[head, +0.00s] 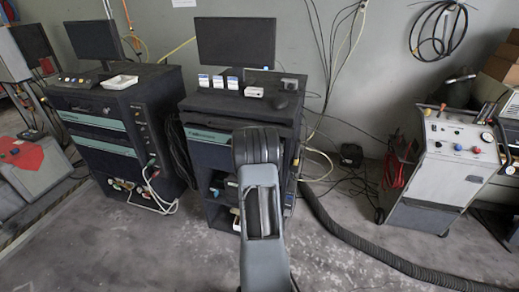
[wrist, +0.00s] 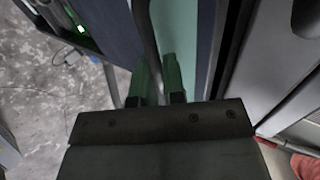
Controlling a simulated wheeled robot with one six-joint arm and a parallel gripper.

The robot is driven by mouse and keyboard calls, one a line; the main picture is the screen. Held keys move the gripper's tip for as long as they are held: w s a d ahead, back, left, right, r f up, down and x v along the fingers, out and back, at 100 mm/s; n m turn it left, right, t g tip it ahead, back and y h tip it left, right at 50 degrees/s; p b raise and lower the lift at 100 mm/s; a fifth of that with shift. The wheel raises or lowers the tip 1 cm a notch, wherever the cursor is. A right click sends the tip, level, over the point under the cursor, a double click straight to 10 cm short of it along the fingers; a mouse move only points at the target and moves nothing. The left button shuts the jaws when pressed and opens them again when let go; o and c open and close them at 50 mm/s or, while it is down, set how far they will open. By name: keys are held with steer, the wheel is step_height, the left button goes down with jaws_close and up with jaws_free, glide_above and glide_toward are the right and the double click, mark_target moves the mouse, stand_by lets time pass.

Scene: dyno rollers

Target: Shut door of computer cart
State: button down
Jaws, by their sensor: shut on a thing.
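The computer cart (head: 212,105) is dark, with a monitor on top, and stands in the middle of the head view. Its lower front shows dark shelves with items on them, partly hidden by my arm. In the wrist view, my gripper (wrist: 158,82) has two green fingers, closed around a slim dark curved bar (wrist: 148,38) that looks like a handle. Blue-grey panel surfaces (wrist: 110,28) lie beside it, but I cannot tell which is the door. My gripper is hidden behind my arm in the head view.
A second dark cart (head: 115,130) stands to the left. A grey-white machine (head: 445,165) stands at the right. A thick black hose (head: 375,250) and cables lie on the floor to the right. Bare concrete shows at the front left.

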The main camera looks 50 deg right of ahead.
steer(key=shift+w+r, duration=0.1)
steer(key=shift+w, duration=0.05)
steer(key=c, duration=1.5)
jaws_free()
steer(key=shift+c, duration=0.2)
